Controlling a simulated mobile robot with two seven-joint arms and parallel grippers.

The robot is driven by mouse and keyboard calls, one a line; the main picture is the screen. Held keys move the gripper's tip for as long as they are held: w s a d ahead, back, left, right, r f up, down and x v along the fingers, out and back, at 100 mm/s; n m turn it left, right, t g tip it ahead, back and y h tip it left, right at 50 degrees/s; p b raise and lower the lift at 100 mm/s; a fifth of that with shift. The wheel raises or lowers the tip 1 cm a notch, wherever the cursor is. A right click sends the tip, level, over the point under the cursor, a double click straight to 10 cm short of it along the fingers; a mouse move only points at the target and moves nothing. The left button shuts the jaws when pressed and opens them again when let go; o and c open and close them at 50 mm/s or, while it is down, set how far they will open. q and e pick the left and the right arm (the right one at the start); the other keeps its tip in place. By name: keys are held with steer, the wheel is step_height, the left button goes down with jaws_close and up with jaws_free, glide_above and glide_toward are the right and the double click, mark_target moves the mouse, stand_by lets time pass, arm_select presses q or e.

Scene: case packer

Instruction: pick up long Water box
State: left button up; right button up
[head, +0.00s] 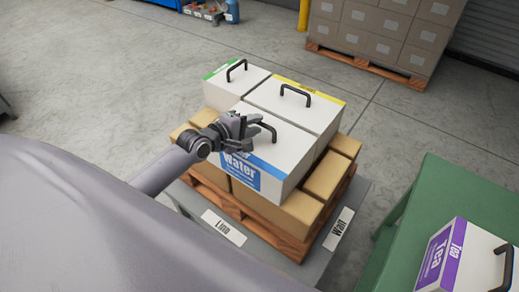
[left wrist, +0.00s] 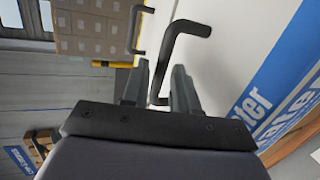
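The Water box (head: 272,159) is white with a blue label band and a black handle on top. It sits at the front of the boxes on the pallet. My left gripper (head: 254,131) is at the handle, over the box's left top edge. In the left wrist view, the gripper (left wrist: 159,78) has its two fingers apart. The black handle (left wrist: 180,32) rises just beyond them, with its lower end showing in the gap between them. I cannot tell whether the fingers touch it. My right gripper is not in view.
White boxes with green (head: 231,83) and yellow (head: 290,101) bands stand right behind. Brown cartons (head: 290,213) and a wooden pallet (head: 270,233) lie below. A green table (head: 432,190) with a purple-banded Tea box (head: 462,262) stands at right. Open floor lies left.

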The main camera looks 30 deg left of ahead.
mark_target(264, 130)
arm_select(q)
steer(key=shift+b+x, duration=0.45)
steer(key=shift+x, duration=1.85)
steer(key=shift+f, duration=0.15)
jaws_close()
steer(key=shift+s, duration=0.1)
steer(key=shift+r, duration=0.25)
